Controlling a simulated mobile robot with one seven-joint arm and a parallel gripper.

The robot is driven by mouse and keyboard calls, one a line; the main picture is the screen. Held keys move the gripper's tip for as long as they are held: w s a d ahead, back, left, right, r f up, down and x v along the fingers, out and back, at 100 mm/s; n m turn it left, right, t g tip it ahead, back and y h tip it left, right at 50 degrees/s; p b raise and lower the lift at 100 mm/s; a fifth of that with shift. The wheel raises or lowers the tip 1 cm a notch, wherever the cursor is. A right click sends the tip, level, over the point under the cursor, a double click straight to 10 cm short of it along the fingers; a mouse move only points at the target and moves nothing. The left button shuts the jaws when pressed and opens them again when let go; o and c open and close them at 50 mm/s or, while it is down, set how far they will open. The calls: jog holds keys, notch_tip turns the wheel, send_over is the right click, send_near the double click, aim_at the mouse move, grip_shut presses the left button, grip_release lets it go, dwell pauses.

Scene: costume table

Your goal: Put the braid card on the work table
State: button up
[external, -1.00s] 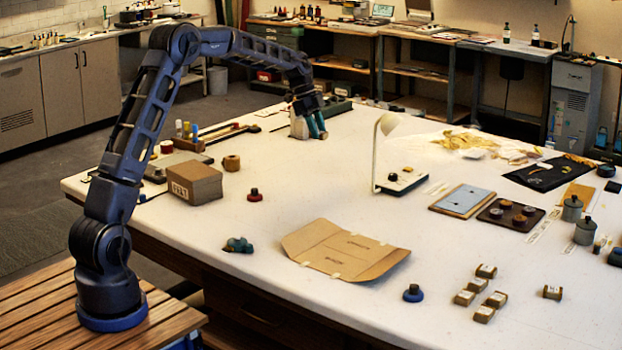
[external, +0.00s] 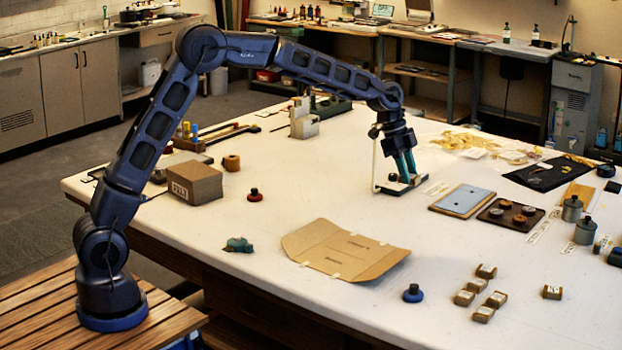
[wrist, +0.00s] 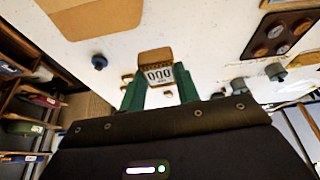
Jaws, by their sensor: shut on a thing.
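My gripper (external: 404,168) is over the middle of the white work table (external: 320,195), in line with the lamp in the external view. In the wrist view its green fingers (wrist: 158,76) are shut on a small brown piece with a white label, which I take to be the braid card (wrist: 155,55). The label shows marks like "000". In the external view the card is hidden or too small to make out. Its height above the table is hard to tell.
A lamp base (external: 388,188) stands by the gripper. A flat brown folder (external: 345,250), a blue-topped board (external: 462,200), a dark tray (external: 512,214) and several small labelled blocks (external: 486,271) lie around.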

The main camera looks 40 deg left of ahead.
jog(key=s+d, duration=1.5)
jog(key=d, duration=0.1)
send_over(439, 331)
jog(key=a, duration=0.2)
jog(key=shift+m, duration=0.4)
jog(key=f, duration=1.9)
jog(key=shift+d+f, duration=0.25)
jog(key=shift+f, duration=0.1)
jog(key=o, duration=0.9)
jog(key=shift+o, duration=0.2)
